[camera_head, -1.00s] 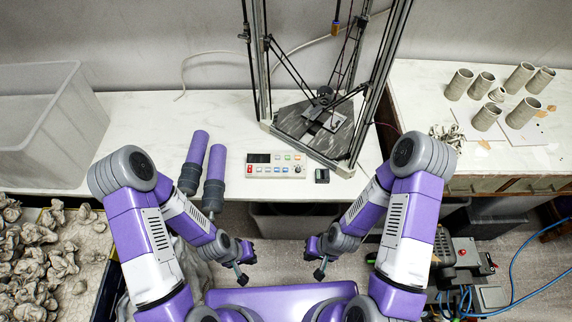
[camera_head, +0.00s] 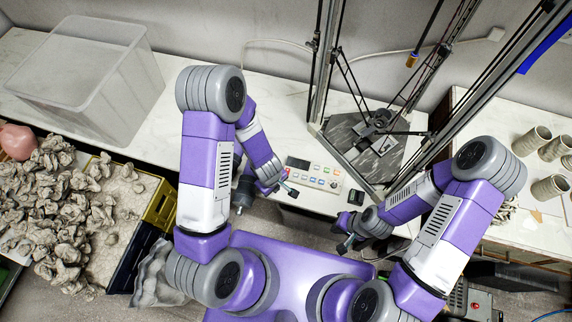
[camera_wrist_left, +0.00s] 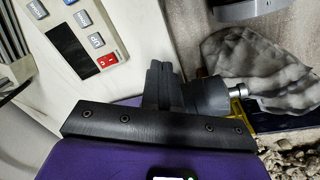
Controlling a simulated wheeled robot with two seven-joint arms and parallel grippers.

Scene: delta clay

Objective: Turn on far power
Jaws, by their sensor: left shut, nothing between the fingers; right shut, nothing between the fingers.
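A white control panel (camera_head: 314,177) with a dark display and several small coloured buttons lies on the white table. It also shows at the upper left of the left wrist view (camera_wrist_left: 85,30), with a red button (camera_wrist_left: 107,61) and several blue-grey ones. A small black box (camera_head: 356,197) sits right of the panel. I cannot tell which part is the far power. My left gripper (camera_head: 288,188) is shut and empty at the panel's left end, beside it; contact cannot be told. My right gripper (camera_head: 345,241) is shut and empty in front of the table edge, below the black box.
A tall delta printer frame (camera_head: 375,150) stands behind the panel. A clear bin (camera_head: 95,75) is at the back left, and a tray of clay lumps (camera_head: 75,200) at the left. Clay cylinders (camera_head: 550,187) stand on the right table. White tabletop behind the left arm is free.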

